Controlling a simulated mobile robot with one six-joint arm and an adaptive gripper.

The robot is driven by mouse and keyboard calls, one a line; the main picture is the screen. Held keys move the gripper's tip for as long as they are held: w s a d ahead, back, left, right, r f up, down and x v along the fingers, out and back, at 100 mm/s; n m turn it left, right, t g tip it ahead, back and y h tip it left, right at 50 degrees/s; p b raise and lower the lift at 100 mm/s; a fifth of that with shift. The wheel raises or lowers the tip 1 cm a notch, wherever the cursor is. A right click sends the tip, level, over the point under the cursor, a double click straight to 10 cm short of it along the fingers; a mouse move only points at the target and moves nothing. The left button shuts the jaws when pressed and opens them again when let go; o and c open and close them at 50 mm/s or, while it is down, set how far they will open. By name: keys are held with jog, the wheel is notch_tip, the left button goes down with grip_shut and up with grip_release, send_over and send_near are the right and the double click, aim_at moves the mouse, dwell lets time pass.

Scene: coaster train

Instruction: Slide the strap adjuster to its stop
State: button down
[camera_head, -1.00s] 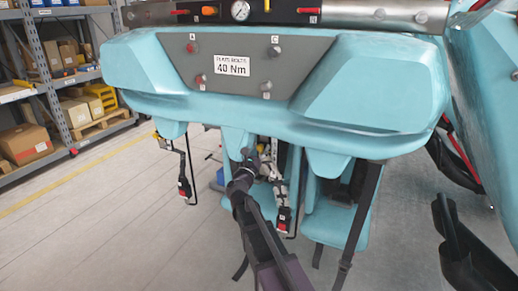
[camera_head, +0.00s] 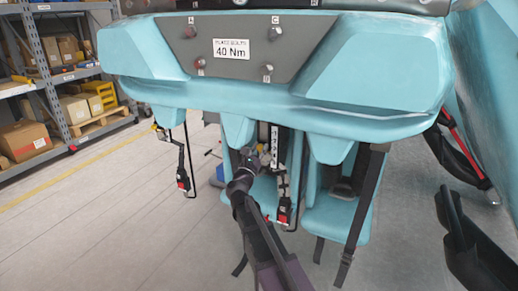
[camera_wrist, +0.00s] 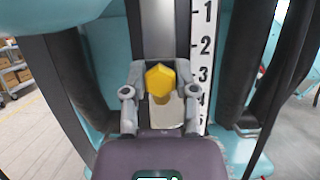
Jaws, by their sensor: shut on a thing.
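A yellow six-sided strap adjuster (camera_wrist: 160,80) sits in front of a dark vertical strap or rail (camera_wrist: 158,35) in the wrist view. My gripper (camera_wrist: 160,92) has its two grey fingers on either side of the adjuster and is shut on it. A white scale (camera_wrist: 203,60) with black numbers runs upright just right of it, and the adjuster is roughly beside the 3 and 4. In the head view my gripper (camera_head: 252,158) is at the middle seat below the turquoise car body, beside the scale (camera_head: 275,147). The adjuster is mostly hidden there.
The turquoise car body (camera_head: 360,120) overhangs my arm. A strap with a red buckle (camera_head: 283,217) hangs close right of my arm, another (camera_head: 183,184) hangs further left. Dark straps (camera_head: 362,210) hang at the right seat. Shelves (camera_head: 55,80) stand far left beyond clear floor.

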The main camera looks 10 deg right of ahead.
jog(key=shift+w+f+b, duration=0.1)
jog(key=shift+f+b, duration=0.25)
jog(key=shift+f, duration=0.35)
jog(key=shift+c, duration=1.9)
grip_release()
jog(key=shift+r, duration=0.1)
